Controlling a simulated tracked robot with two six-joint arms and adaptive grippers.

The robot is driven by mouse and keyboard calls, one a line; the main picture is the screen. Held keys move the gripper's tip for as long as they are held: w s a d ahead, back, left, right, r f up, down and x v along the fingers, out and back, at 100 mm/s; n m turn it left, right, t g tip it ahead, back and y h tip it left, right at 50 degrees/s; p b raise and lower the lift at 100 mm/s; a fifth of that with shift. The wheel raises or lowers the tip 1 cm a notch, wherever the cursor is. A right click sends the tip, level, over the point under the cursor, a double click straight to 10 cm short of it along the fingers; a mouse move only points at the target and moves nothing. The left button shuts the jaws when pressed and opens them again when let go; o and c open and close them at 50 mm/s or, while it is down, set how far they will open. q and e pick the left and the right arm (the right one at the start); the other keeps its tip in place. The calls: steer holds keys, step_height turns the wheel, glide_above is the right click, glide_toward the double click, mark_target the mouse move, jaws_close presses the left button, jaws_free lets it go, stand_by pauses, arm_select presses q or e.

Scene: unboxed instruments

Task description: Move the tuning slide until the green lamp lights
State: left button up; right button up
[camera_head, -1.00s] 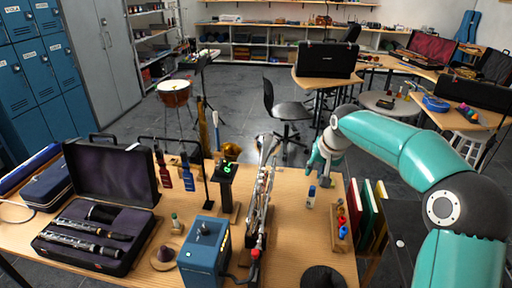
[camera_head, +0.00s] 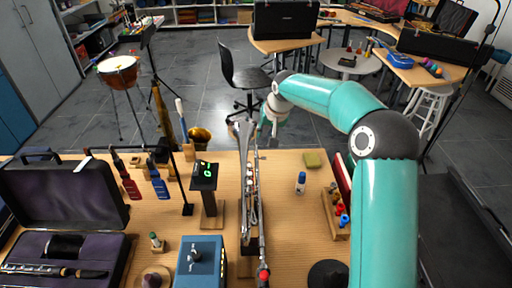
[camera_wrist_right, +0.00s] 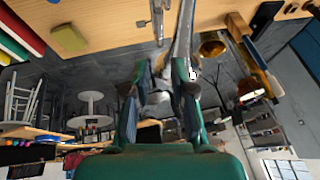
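A long silver wind instrument (camera_head: 247,190) lies lengthwise on a stand in the middle of the table, its far end at the table's back edge. I cannot make out which part is the tuning slide. A black tuner on a post (camera_head: 205,172) stands left of it, with green marks lit on its face. My right gripper (camera_head: 268,128) is just right of the instrument's far end, beyond the table's back edge. In the right wrist view its fingers (camera_wrist_right: 157,82) are apart, with the silver tube (camera_wrist_right: 184,32) close by the right finger. My left gripper is not in view.
A blue box with a knob (camera_head: 201,258) stands left of the instrument's near end. A small blue-and-white bottle (camera_head: 300,183), a wooden rack (camera_head: 335,215) and a green pad (camera_head: 315,159) are to the right. An open black case (camera_head: 60,192) is at the left.

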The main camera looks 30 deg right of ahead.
mark_target(256, 151)
steer(key=p+x, duration=0.3)
steer(key=x, duration=0.9)
steer(key=shift+f, duration=0.15)
steer(key=shift+w, duration=0.1)
jaws_close()
